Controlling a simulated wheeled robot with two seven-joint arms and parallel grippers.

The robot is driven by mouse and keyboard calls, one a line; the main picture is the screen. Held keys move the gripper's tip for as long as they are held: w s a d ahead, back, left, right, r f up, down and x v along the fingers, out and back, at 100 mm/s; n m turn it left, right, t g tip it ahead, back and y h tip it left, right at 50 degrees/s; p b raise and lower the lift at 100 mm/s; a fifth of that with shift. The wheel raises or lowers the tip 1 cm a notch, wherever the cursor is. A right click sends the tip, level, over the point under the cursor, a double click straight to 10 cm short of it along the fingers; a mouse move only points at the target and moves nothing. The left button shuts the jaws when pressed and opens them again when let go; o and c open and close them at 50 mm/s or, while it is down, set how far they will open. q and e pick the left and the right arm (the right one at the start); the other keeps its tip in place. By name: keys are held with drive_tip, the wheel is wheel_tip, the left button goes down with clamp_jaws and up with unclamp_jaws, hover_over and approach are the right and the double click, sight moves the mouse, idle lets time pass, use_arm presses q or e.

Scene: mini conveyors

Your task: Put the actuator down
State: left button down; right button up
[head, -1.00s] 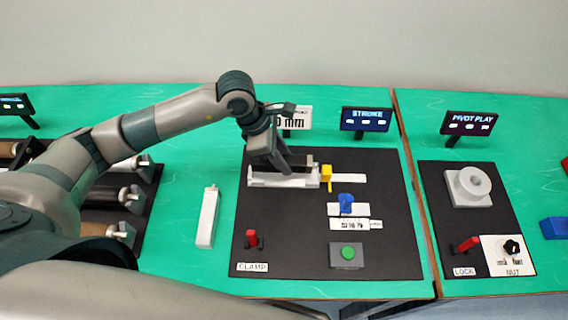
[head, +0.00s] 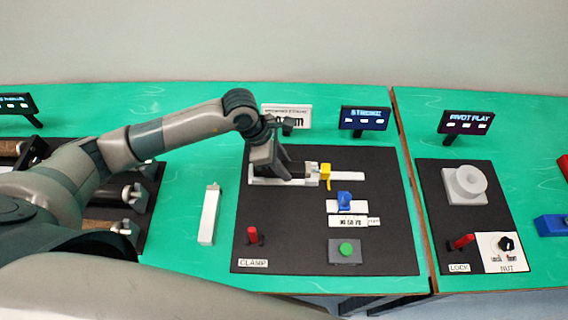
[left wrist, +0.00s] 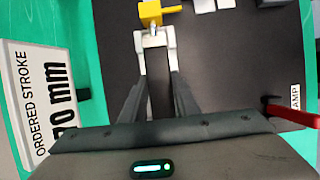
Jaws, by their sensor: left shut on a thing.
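My left gripper (head: 272,172) points down at the white cradle (head: 298,181) on the black board. It is shut on a dark bar, which I take to be the actuator (left wrist: 158,85); the bar shows between the fingers in the left wrist view. The fingers hide most of it in the head view. White prongs (left wrist: 139,42) flank the bar's far end, close to a yellow block (head: 325,170). I cannot tell whether the bar rests fully on the cradle. My right gripper is not in view.
A red clamp lever (head: 252,235), a blue slider (head: 344,200) and a green button (head: 346,248) are on the same board. A white bar (head: 209,215) lies left of it. The stroke sign (head: 288,117) and display (head: 365,118) stand behind.

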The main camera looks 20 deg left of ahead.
use_arm(q)
drive_tip(key=shift+f, duration=0.1)
drive_tip(key=c, duration=1.4)
unclamp_jaws()
drive_tip(key=shift+o, duration=0.2)
drive_tip(key=shift+a+r, duration=0.1)
drive_tip(key=shift+r, duration=0.1)
drive_tip(key=shift+a+r+b, duration=0.15)
drive_tip(key=shift+r+b, duration=0.15)
drive_tip(key=b+v, duration=0.4)
drive_tip(key=v, duration=0.7)
drive_tip(key=shift+s, duration=0.15)
